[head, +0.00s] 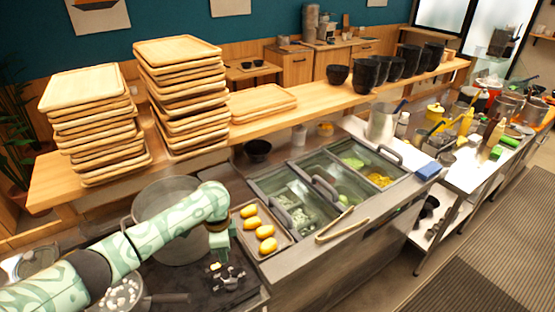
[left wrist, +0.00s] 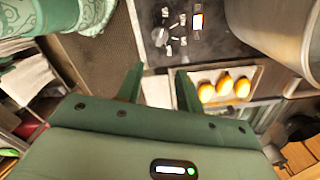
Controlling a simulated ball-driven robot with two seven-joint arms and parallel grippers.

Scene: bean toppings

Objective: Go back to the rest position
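My left arm comes in from the left in the head view, and its green gripper (head: 222,240) hangs above the black stove, beside the tray of yellow buns. In the left wrist view the two fingers of my left gripper (left wrist: 158,88) stand apart with nothing between them, so it is open and empty. My right gripper is not in view.
A large steel pot (head: 165,215) stands behind my left arm. The bun tray (head: 283,246) lies right of the gripper, then topping bins (head: 270,182) and tongs (head: 345,222). Stacked wooden trays (head: 180,75) and black bowls stand on the shelf.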

